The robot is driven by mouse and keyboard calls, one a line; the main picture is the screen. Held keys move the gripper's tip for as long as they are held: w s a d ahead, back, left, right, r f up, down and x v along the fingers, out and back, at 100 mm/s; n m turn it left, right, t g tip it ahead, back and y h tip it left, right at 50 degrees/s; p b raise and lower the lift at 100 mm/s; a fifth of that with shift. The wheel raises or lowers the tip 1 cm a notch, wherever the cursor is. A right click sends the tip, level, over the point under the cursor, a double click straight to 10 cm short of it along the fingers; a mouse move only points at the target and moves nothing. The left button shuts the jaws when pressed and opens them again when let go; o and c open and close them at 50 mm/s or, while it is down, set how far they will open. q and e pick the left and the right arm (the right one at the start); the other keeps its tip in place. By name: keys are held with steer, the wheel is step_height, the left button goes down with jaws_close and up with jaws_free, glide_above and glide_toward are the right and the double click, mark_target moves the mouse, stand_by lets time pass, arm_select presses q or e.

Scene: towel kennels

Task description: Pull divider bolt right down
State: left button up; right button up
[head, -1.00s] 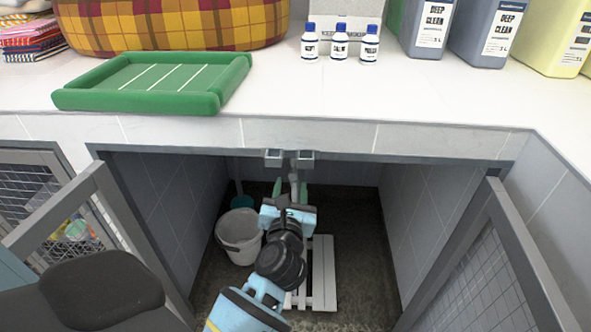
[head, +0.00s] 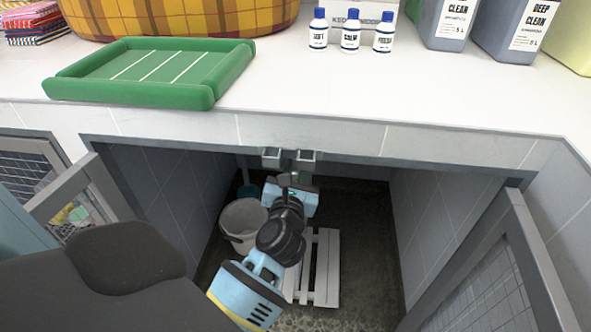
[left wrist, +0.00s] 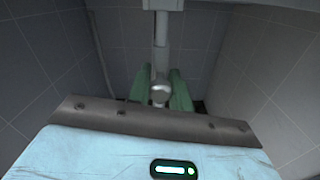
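The divider bolt shows in the left wrist view as a pale vertical rod with a round knob (left wrist: 160,93) at its lower end. In the head view, two small square brackets (head: 288,158) sit under the counter's front edge. My left gripper (head: 291,184) is just below them, inside the opening. Its two green fingers (left wrist: 161,88) stand on either side of the knob, with a gap between them. I cannot tell whether they touch it. The gripper's body hides most of the bolt in the head view. My right gripper is not in view.
A grey bucket (head: 243,225) and a white slatted rack (head: 325,265) stand on the kennel floor. Mesh doors hang open at left (head: 75,205) and right (head: 520,250). The counter (head: 290,85) above bears a green tray (head: 150,75) and several bottles.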

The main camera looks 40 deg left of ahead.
arm_select(q)
jaws_close()
step_height(320, 180, down, 4)
steer(key=shift+r+b, duration=0.1)
steer(key=shift+b, duration=1)
steer(key=o, duration=0.5)
jaws_free()
steer(key=shift+o, duration=0.2)
steer(key=shift+r, duration=0.1)
steer(key=shift+d, duration=0.1)
